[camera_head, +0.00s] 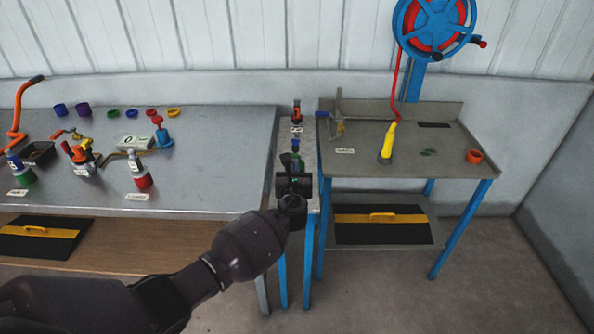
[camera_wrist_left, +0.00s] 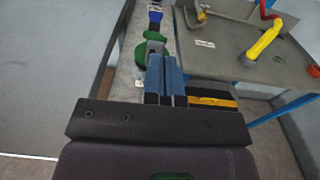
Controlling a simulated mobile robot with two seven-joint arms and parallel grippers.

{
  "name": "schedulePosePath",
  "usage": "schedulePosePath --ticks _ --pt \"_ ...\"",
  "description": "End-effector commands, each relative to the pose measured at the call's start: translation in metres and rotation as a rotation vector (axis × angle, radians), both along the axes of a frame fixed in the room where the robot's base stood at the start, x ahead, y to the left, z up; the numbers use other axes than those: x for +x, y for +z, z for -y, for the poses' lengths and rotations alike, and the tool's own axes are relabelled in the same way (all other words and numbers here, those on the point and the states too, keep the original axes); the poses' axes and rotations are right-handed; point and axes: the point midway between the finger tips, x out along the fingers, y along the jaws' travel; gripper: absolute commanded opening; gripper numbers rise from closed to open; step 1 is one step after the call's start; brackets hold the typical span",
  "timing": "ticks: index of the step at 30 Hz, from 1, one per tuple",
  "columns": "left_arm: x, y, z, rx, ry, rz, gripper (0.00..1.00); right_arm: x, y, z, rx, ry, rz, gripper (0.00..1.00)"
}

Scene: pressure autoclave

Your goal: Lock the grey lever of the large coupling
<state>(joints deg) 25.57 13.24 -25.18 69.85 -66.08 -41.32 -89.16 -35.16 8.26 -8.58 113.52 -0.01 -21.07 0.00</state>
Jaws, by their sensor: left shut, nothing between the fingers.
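A green coupling (camera_wrist_left: 141,52) stands on the narrow grey stand between the two tables, just beyond my fingertips in the left wrist view. It also shows small in the head view (camera_head: 296,155), partly hidden behind my gripper. A grey part, possibly the lever, shows beside the green in the left wrist view (camera_wrist_left: 156,47); its exact position is unclear. My left gripper (camera_head: 294,172) is over the near part of the stand. Its blue fingers (camera_wrist_left: 165,62) are shut with nothing between them. I cannot tell whether they touch the coupling. My right gripper is not in view.
A blue fitting (camera_wrist_left: 155,15) stands farther back on the stand, with an orange-and-black one (camera_head: 296,112) at its far end. The left table (camera_head: 210,185) holds bottles and coloured rings. The right table (camera_head: 430,165) holds a yellow nozzle (camera_head: 387,145) and a clamp.

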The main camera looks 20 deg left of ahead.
Motion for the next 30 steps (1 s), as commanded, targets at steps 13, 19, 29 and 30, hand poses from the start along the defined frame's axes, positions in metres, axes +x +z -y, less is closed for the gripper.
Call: schedulePosePath --ticks 13,19,29,30 --pt "-0.048 0.052 0.015 -0.004 -0.004 0.001 0.0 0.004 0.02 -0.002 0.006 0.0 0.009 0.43" --pt "-0.06 0.064 0.018 -0.002 -0.003 0.002 0.0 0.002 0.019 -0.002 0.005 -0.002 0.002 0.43" --pt "-0.064 0.068 0.019 -0.002 -0.002 0.001 0.0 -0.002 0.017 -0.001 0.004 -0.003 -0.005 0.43" --pt "-0.064 0.068 0.019 -0.002 -0.002 0.001 0.0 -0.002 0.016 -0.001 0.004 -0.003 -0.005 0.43"
